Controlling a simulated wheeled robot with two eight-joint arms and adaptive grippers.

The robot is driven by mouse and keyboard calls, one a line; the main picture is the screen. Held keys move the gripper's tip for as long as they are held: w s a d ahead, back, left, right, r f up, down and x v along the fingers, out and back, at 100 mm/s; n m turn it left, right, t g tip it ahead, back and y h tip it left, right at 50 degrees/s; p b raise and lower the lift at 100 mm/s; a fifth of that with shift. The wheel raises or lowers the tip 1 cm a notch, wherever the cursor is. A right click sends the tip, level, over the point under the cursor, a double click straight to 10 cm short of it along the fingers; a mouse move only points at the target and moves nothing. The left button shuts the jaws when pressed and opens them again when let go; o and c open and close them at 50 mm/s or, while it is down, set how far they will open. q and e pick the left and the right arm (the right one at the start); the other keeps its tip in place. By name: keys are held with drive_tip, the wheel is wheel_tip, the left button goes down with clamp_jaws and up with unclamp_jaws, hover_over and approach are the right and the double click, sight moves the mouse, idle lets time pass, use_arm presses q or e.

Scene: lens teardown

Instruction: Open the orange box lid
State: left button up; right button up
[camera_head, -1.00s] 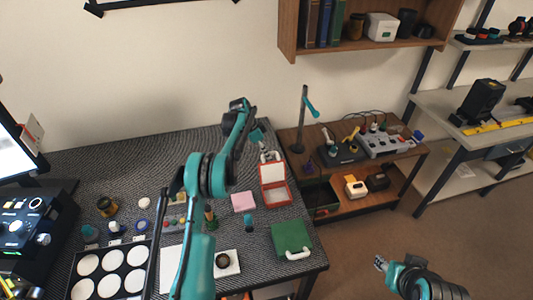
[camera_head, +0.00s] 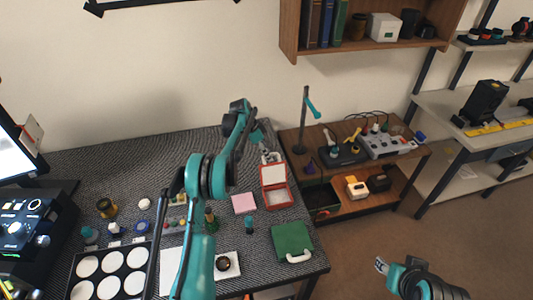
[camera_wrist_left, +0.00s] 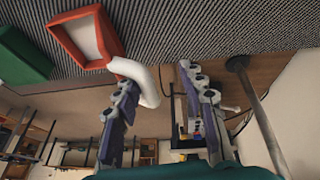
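The orange box (camera_head: 279,197) stands at the right back of the dark desk. Its lid (camera_head: 273,173) is raised and tilted back, showing a white inner panel in an orange-red frame. In the left wrist view the orange frame and pale panel (camera_wrist_left: 88,38) show at upper left, with a white curved handle (camera_wrist_left: 147,82) reaching toward my fingers. My left gripper (camera_head: 267,152) is at the lid's far edge. Its fingers (camera_wrist_left: 160,105) are apart, with the handle beside the left finger; contact is unclear. My right gripper (camera_head: 381,265) is away from the desk, too small to read.
A green box (camera_head: 292,239) with a white handle sits in front of the orange box. A pink pad (camera_head: 243,204) lies to its left. A wooden side table (camera_head: 333,175) with a lamp post (camera_head: 304,110) stands close on the right. Small parts and a tray crowd the desk's left.

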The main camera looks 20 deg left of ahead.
use_arm(q)
drive_tip(key=v, duration=1.2)
drive_tip(key=s+d+r+n+t+y, duration=0.1)
drive_tip(key=s+d+r+n, duration=0.2)
drive_tip(key=s+d+r, duration=0.5)
drive_tip(key=s+d+r+n+t+y, duration=0.1)
drive_tip(key=s+d+r+n+y, duration=0.25)
drive_tip(key=s, duration=0.75)
drive_tip(key=s+d+f+n+t, duration=0.1)
drive_tip(key=s+d+f+n, duration=0.1)
drive_tip(key=s, duration=0.8)
drive_tip(key=s+d+f+n+t+b, duration=0.1)
drive_tip(key=s+f, duration=0.4)
drive_tip(key=s, duration=0.6)
drive_tip(key=shift+d+f+n+t+b, duration=0.3)
drive_tip(key=shift+d+f+n+t, duration=0.05)
drive_tip(key=shift+d+n+t, duration=0.35)
